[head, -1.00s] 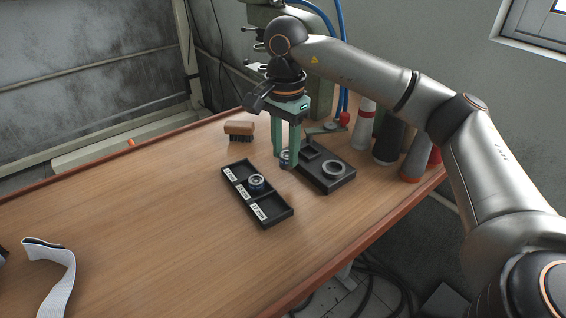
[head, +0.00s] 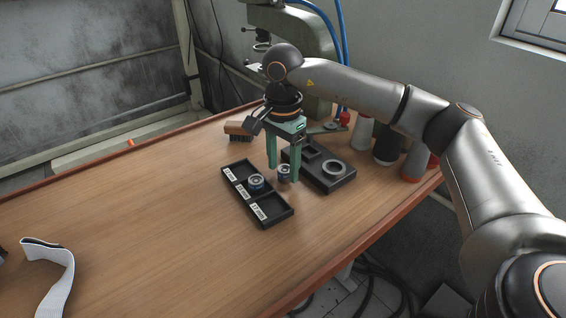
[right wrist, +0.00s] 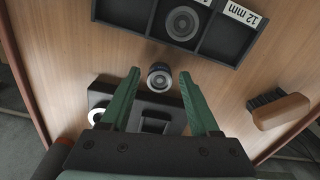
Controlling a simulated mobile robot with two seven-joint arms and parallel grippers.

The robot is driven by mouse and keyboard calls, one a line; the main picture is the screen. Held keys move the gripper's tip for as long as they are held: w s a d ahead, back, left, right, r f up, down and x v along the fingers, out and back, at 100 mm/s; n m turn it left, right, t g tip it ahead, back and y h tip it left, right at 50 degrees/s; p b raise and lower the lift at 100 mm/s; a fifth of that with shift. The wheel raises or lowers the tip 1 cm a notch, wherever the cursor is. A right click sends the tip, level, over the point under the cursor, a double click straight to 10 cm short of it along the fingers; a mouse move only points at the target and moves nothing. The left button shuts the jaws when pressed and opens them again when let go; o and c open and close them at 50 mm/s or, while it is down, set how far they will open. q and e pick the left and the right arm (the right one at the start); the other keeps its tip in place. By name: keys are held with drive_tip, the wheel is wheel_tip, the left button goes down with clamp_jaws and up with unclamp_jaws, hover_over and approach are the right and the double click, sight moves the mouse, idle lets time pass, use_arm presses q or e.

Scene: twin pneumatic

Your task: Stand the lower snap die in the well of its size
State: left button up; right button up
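A small dark, round die with a pale ringed face (head: 284,173) stands upright between the fingers of my right gripper (head: 283,178). It also shows in the right wrist view (right wrist: 160,77), with a gap to each finger. The gripper is open around it, near the tabletop. To its left is a black three-well tray (head: 279,217) with white size labels. A second, similar die (head: 257,183) stands in the tray's middle well; the two end wells are empty. In the right wrist view a label reads "12 mm" (right wrist: 245,14). My left gripper is not in view.
A black block (head: 316,182) with a pale ring (head: 334,169) stands just right of the die. A brush (head: 238,130), several spools (head: 388,145) and a green press (head: 300,32) are behind. A white strap (head: 58,270) lies front left. The table's left middle is clear.

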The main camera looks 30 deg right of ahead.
sight(283, 172)
drive_tip(key=shift+o, duration=0.2)
wheel_tip(283, 172, up, 12)
drive_tip(key=p, duration=0.1)
drive_tip(key=shift+r+p, duration=0.2)
drive_tip(key=shift+p, duration=0.2)
idle(0.5)
